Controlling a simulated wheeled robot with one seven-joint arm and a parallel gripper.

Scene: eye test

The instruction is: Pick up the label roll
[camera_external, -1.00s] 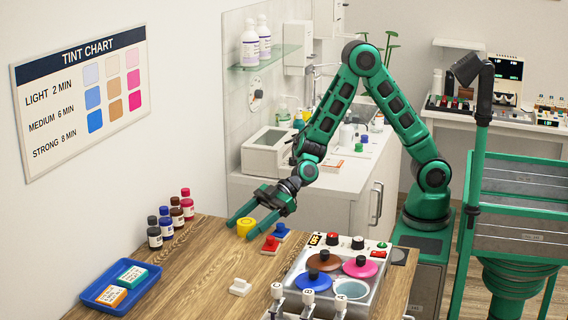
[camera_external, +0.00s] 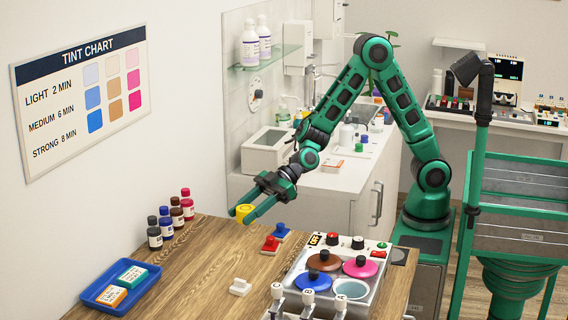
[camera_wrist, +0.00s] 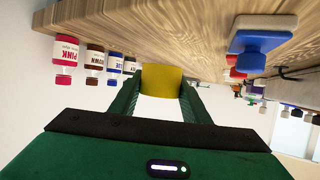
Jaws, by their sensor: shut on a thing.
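The label roll appears as a short yellow roll (camera_external: 244,212), held between the fingertips of my gripper (camera_external: 241,216). In the wrist view the yellow roll (camera_wrist: 163,80) sits between the two green fingers of my gripper (camera_wrist: 162,90), which are shut on its sides. In the external view it is at the table's far left edge and looks raised a little above the wood. The fingers hide part of its sides.
The wooden table (camera_external: 205,265) holds several dye bottles (camera_external: 165,221) at the left, a blue tray (camera_external: 147,283), red (camera_external: 270,244) and blue (camera_external: 281,231) stamp-like blocks, a white block (camera_external: 240,287) and a machine with lidded pots (camera_external: 320,272). Bare wood lies mid-table.

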